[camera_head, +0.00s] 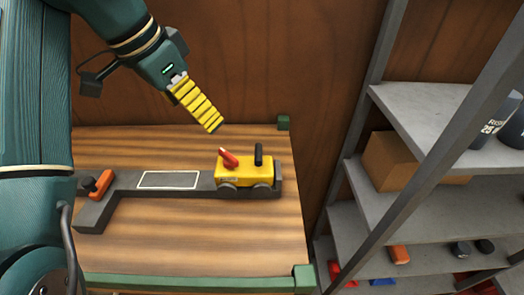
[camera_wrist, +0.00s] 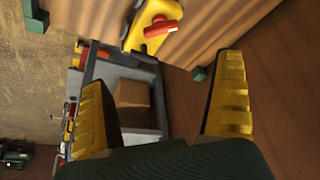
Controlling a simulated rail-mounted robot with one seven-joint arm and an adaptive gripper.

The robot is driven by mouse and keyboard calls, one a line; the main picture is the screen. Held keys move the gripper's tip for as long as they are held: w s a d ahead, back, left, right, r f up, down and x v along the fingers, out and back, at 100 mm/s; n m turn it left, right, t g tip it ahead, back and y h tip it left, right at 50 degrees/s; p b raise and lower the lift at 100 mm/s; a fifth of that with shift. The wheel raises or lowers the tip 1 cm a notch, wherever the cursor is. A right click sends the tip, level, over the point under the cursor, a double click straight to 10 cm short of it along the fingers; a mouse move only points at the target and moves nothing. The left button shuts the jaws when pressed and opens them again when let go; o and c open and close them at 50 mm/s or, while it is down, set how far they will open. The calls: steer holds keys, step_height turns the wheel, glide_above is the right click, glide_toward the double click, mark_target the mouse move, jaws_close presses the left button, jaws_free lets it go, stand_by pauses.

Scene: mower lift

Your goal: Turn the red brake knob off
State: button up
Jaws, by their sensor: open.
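The red brake knob (camera_head: 229,158) is a small red lever on top of a yellow cart (camera_head: 243,178), at its left end. A black upright handle (camera_head: 259,155) stands beside it on the cart. The cart sits at the right end of a dark grey track (camera_head: 200,186) on a wooden table. The knob also shows at the top of the wrist view (camera_wrist: 161,25), on the yellow cart body (camera_wrist: 142,40). My gripper (camera_head: 214,127), with yellow ribbed fingers, is above and left of the knob, apart from it. In the wrist view its fingers are spread and empty.
An orange block with a black knob (camera_head: 99,183) sits at the track's left end. A white-outlined rectangle (camera_head: 168,180) lies mid-track. The wooden tabletop (camera_head: 190,240) has green corner posts. A grey metal shelf (camera_head: 425,120) with a cardboard box (camera_head: 395,160) stands right; a wooden wall is behind.

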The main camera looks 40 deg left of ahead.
mark_target(228, 154)
steer(key=x, duration=1.5)
steer(key=shift+w+a+f, duration=0.1)
steer(key=shift+f, duration=0.3)
steer(key=shift+c, duration=0.4)
steer(key=c, duration=1.1)
